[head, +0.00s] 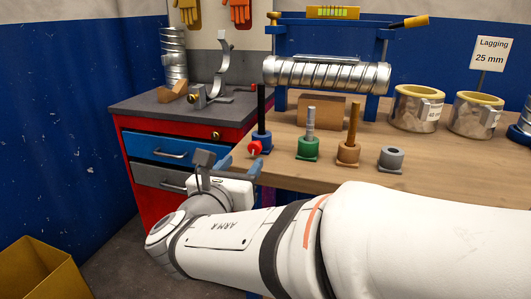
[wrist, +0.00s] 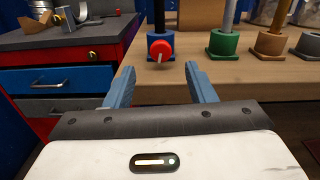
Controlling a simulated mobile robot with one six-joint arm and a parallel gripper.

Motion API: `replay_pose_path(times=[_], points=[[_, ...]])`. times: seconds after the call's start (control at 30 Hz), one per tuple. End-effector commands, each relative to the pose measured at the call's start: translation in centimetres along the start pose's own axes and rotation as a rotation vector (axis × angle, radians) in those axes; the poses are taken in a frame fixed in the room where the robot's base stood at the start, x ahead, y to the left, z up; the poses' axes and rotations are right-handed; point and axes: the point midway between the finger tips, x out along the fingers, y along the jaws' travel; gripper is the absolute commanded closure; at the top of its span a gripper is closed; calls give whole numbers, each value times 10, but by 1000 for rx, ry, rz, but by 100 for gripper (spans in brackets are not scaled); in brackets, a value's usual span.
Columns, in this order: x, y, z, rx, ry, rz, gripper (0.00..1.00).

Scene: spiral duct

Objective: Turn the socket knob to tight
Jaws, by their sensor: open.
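The red socket knob (head: 254,148) is on the front of a blue socket (head: 262,140) at the table's front left edge. In the wrist view the knob (wrist: 160,49) is ahead, roughly centred between the finger lines, with a pale pointer aimed down. A black post (head: 261,105) stands upright in the blue socket, below the left end of the spiral duct (head: 325,75). My gripper (head: 241,164) is open and empty, just in front of the knob and apart from it. Its blue fingers (wrist: 159,70) also show in the wrist view. No tight marking is readable.
Green (head: 308,148), brown (head: 348,152) and grey (head: 391,158) sockets stand to the right on the wooden table (head: 455,168). A red cabinet (head: 130,160) with drawers stands left. Lagging rolls (head: 415,108) sit at the right. Space between gripper and knob looks clear.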

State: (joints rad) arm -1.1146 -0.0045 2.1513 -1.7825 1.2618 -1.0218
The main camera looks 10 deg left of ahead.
Motion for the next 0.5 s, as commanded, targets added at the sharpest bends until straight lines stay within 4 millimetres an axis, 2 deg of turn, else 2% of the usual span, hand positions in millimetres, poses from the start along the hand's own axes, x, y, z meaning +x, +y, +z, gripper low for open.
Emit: replay_pose_path(times=[0.2,0.33,0.5], points=[[37,-1,-2,3,1,-4,50],[50,-1,-2,3,2,-2,50],[56,0,-1,2,2,0,50]])
